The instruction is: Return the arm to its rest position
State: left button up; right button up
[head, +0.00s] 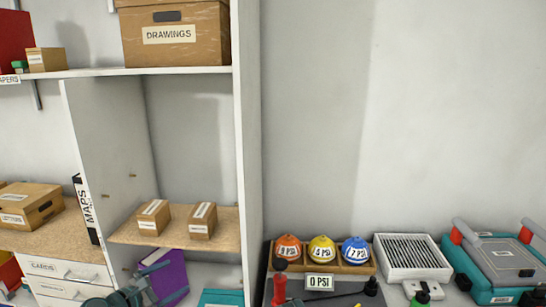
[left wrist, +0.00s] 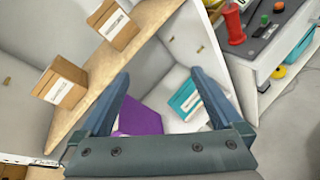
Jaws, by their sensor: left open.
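My left gripper (head: 160,280) shows at the bottom left of the head view, in front of the lower shelf compartment. In the left wrist view (left wrist: 160,75) its two fingers are spread apart with nothing held between them. Beyond the fingers are a purple item (left wrist: 141,116) and a teal box (left wrist: 185,100) in the lower compartment; whether the fingers touch anything there cannot be told, but none appears gripped. My right gripper is in neither view.
Two small cardboard boxes (head: 153,217) (head: 202,220) stand on the wooden shelf (head: 125,235) above the gripper. A white upright panel (head: 249,150) bounds the compartment on the right. Beyond it is a bench with colored domes (head: 321,249), a white vented box (head: 413,257) and a teal case (head: 500,264).

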pick_arm(q)
jog(key=s+d+f+m+g, duration=0.3)
jog(key=d+f+m+g, duration=0.15)
jog(key=d+m, duration=0.35)
jog(key=s+d+f+m+g, duration=0.35)
jog(key=d+f+m, duration=0.2)
jog(key=d, duration=0.45)
jog(key=s+d+f+m+g+y, duration=0.1)
jog(key=s+d+m+g+y, duration=0.1)
jog(key=s+m+y, duration=0.2)
jog(key=s+d+f+m+g+y+p, duration=0.1)
jog(key=s+d+f+m+g+y, duration=0.1)
jog(key=s+m, duration=0.4)
jog(key=shift+s+d+f+m+g+y+p, duration=0.15)
jog(key=shift+s+f+m+g+y+p, duration=0.45)
jog(key=shift+m, duration=1.75)
jog(key=shift+w+r+y+b, duration=0.2)
jog(key=shift+r+y+b, duration=0.1)
